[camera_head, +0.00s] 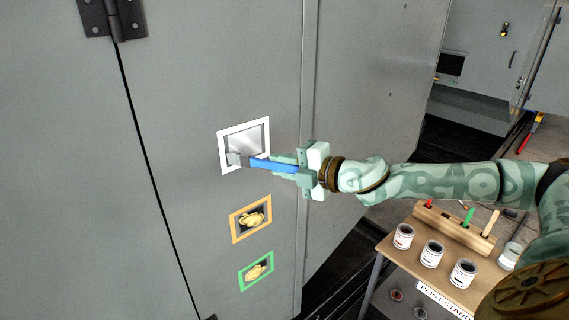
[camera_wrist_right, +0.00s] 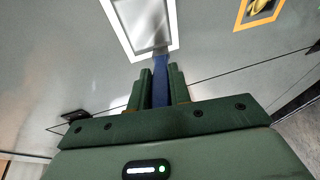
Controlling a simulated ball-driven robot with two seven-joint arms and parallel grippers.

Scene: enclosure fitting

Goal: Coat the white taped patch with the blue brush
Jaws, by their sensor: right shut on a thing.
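The white taped patch (camera_head: 222,143) is a white-bordered square on the grey cabinet door, with a light grey inside. It also shows at the top of the right wrist view (camera_wrist_right: 172,33). My right gripper (camera_head: 280,161) is shut on the blue brush (camera_head: 262,164), in front of the patch's lower right side. The brush's handle also shows between the fingers in the right wrist view (camera_wrist_right: 160,82). Its bristle end overlaps the lower part of the patch; I cannot tell for certain whether it touches. My left gripper is not in view.
Below are an orange-framed patch (camera_head: 236,230) and a green-framed patch (camera_head: 243,283), each with a yellowish blotch. At lower right, a wooden paint stand (camera_head: 395,246) holds several cans and a brush rack (camera_head: 450,228). A hinge (camera_head: 112,17) is at upper left.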

